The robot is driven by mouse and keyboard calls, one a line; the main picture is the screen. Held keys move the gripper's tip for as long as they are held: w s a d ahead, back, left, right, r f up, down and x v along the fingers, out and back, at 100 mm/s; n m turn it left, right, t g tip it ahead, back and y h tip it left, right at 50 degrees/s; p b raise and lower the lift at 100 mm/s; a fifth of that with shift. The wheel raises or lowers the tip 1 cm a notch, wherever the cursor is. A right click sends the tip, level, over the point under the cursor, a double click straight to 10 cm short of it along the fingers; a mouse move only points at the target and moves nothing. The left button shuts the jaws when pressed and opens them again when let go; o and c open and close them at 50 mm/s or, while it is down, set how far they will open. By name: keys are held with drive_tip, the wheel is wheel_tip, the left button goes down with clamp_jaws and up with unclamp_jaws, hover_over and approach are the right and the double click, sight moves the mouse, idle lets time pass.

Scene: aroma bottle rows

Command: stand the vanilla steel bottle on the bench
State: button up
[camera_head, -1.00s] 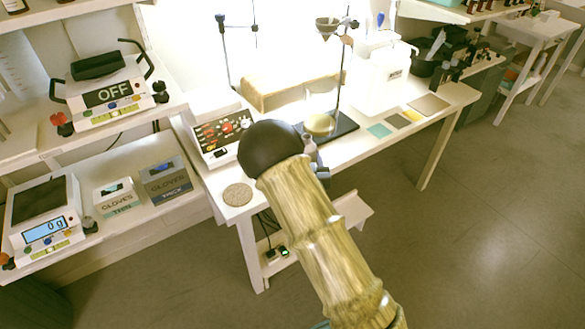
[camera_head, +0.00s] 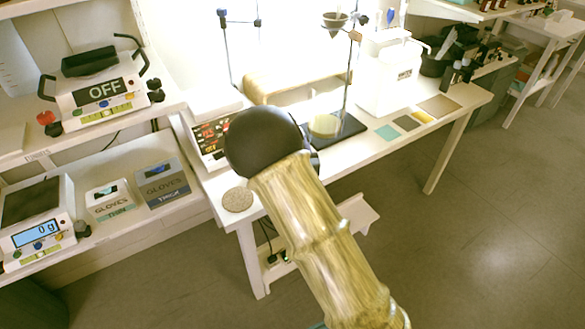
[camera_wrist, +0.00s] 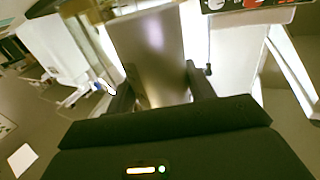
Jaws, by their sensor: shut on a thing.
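A smooth, shiny steel bottle (camera_wrist: 150,50) stands out in the wrist view between the two dark fingers of my gripper (camera_wrist: 160,92). The gripper is shut on it. Its label is not readable, and its lower end is out of sight. In the head view my own arm's dark round joint hides the gripper and the bottle. The white bench (camera_head: 362,160) runs behind and to the right of my arm. I cannot tell from these views how far the bottle is from the bench top.
A round cork mat (camera_head: 237,199) lies at the bench's near left corner. A control panel (camera_head: 213,140), a dark stand base (camera_head: 345,132) and a wooden block (camera_head: 300,78) occupy the bench. Flat coloured swatches (camera_head: 387,132) lie right. Glove boxes (camera_head: 162,183) sit left.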

drive_tip(key=shift+a+f, duration=0.2)
drive_tip(key=shift+f, duration=0.9)
drive_tip(key=shift+w+f+b, duration=0.1)
drive_tip(key=shift+f+b, duration=0.2)
drive_tip(key=shift+f, duration=1.8)
drive_tip(key=shift+d+f, duration=0.1)
drive_tip(key=shift+f, duration=0.05)
drive_tip(key=o, duration=1.1)
drive_tip(key=shift+o, duration=0.2)
